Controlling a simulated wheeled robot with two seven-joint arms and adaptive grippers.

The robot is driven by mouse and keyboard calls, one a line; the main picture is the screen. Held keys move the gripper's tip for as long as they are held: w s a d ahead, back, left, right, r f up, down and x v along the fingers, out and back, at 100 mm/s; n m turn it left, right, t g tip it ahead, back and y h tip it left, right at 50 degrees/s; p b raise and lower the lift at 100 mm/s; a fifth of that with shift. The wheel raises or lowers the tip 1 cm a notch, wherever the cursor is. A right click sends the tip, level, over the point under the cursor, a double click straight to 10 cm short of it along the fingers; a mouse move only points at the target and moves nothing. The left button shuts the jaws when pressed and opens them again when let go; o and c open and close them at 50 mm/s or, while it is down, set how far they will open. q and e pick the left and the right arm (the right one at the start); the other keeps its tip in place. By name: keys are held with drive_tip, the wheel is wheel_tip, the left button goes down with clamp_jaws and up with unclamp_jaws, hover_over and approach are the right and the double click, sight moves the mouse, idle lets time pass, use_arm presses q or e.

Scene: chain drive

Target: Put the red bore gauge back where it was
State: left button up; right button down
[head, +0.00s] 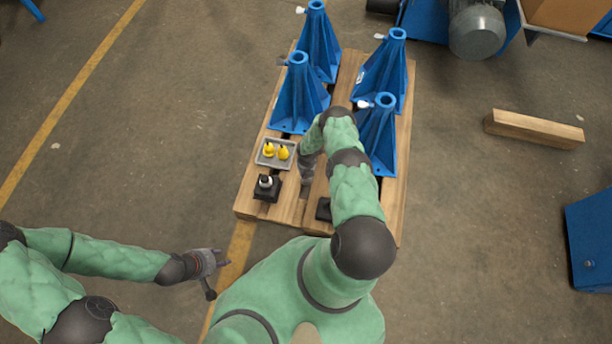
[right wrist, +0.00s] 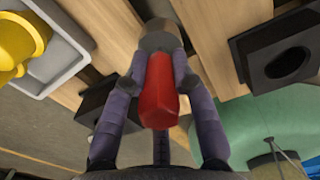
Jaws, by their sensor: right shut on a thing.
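The red bore gauge (right wrist: 158,92) is held between the fingers of my right gripper (right wrist: 160,95) in the right wrist view. A grey cylindrical end of it points away from the palm, over the pallet boards. In the head view my right gripper (head: 306,172) is above the pallet, and the gauge is hidden there. A black block (right wrist: 288,60) with an empty hole lies to the right in the wrist view; a black block (head: 323,209) also shows near the pallet's front edge in the head view. My left gripper (head: 216,266) is open and empty, over the floor.
A grey tray (head: 260,160) with yellow pieces (head: 283,153) sits on the wooden pallet (head: 249,208). Nearby is another black block (head: 267,194) holding a light-topped piece. Several blue stands (head: 297,100) rise at the back. A wooden beam (head: 535,129) lies on the floor to the right.

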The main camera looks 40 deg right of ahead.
wheel_tip(320, 180, down, 2)
drive_tip(key=shift+f+b, duration=0.1)
drive_tip(key=shift+b, duration=0.2)
drive_tip(key=c, duration=1)
unclamp_jaws()
